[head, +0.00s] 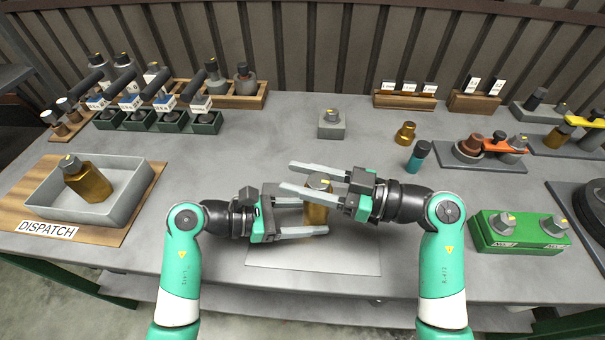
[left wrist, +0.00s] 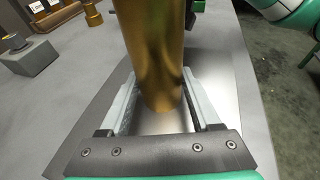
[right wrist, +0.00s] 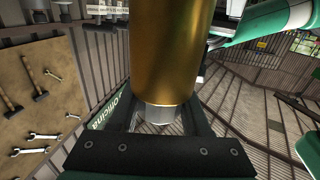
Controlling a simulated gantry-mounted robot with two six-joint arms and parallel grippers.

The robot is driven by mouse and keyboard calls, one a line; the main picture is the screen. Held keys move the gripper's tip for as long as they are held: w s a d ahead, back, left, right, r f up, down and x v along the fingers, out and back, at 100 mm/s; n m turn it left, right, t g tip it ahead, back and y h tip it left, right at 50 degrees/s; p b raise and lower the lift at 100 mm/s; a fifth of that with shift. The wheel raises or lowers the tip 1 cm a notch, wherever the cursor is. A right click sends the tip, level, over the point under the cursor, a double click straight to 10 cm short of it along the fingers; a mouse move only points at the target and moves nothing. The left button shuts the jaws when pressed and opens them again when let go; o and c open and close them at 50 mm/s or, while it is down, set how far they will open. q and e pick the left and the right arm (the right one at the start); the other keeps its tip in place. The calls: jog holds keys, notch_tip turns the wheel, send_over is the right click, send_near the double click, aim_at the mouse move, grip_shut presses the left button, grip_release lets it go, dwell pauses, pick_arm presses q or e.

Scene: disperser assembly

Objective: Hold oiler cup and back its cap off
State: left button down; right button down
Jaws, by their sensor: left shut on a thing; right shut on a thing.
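The brass oiler cup (head: 316,214) stands upright over the front middle of the bench, its grey cap (head: 319,184) on top. My left gripper (head: 318,214) is shut on the cup's brass body, a finger on each side. The body also shows between the fingers in the left wrist view (left wrist: 152,60). My right gripper (head: 288,176) comes from the right and is shut on the cap. In the right wrist view, the cap (right wrist: 160,114) sits against the brass body between the fingers. The cap's joint with the body is partly hidden.
A pale mat (head: 320,258) lies below the cup. A grey tray (head: 125,205) on the DISPATCH board at left holds another brass cup (head: 88,182). A grey block (head: 332,127), a brass fitting (head: 405,132) and a teal bottle (head: 418,157) stand behind. A green block (head: 518,233) is at right.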

jog(key=shift+s+f+n+g, duration=0.15)
jog(key=shift+n+g, duration=0.4)
jog(key=shift+g, duration=0.3)
jog(key=shift+s+n+g, duration=0.1)
jog(key=shift+n+g, duration=0.45)
jog(key=shift+g, duration=0.3)
jog(key=shift+s+g, duration=0.1)
jog(key=shift+g, duration=0.3)
jog(key=shift+c, duration=1.8)
grip_release()
jog(key=d, duration=0.7)
jog(key=shift+d, duration=0.25)
